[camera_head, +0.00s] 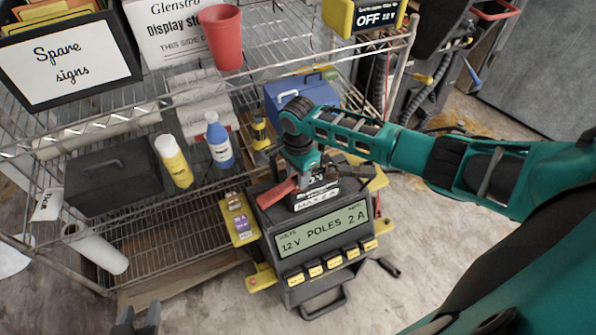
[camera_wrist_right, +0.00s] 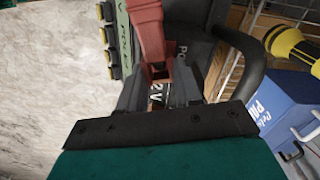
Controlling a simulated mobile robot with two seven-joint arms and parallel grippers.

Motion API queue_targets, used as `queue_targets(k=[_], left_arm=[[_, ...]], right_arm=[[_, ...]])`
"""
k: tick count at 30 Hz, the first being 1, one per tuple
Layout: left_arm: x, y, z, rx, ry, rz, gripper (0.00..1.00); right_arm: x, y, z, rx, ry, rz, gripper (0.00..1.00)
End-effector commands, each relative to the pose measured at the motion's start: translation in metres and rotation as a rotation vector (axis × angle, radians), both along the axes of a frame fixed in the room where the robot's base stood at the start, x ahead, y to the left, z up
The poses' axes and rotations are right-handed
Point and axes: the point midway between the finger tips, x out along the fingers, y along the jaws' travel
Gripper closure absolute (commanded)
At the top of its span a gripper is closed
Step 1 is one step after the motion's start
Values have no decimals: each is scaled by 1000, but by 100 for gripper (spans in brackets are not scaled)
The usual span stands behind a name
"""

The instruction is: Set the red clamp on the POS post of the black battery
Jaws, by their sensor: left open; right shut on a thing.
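The red clamp (camera_head: 278,193) is in my right gripper (camera_head: 308,178), at the top left of the charger in the head view. In the right wrist view, the clamp (camera_wrist_right: 151,35) sits between the dark fingers of the gripper (camera_wrist_right: 158,78), which is shut on it. A black battery (camera_head: 316,197) with a white label is below the gripper, partly covered by it. Letters "PO" show on a dark surface beside the clamp in the wrist view. I cannot tell whether the clamp touches a post. My left gripper (camera_head: 138,318) is open and empty at the bottom left.
The charger (camera_head: 325,235) reads "12 V POLES 2 A" and has yellow buttons. A wire shelf (camera_head: 140,245) holds bottles, a black box (camera_head: 105,180) and a red cup (camera_head: 222,38). A blue box (camera_head: 290,90) is behind. The floor right of the charger is mostly clear.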

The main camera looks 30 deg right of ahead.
Motion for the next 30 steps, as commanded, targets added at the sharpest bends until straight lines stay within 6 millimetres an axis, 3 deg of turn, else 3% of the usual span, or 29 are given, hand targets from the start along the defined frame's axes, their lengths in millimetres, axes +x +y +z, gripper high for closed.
queue_targets(k=[16, 17, 25, 30], left_arm=[[-2, 0, -4, 0, 3, 1, 57], [-2, 0, -4, 0, 4, 1, 57], [-3, 0, -4, 0, 5, 1, 57], [-3, 0, -4, 0, 5, 1, 57]], right_arm=[[0, 0, -12, 1, 0, -1, 100], [0, 0, -12, 0, -1, -1, 64], [1, 0, -12, 0, -2, 0, 38], [1, 0, -11, 1, -3, -1, 36]])
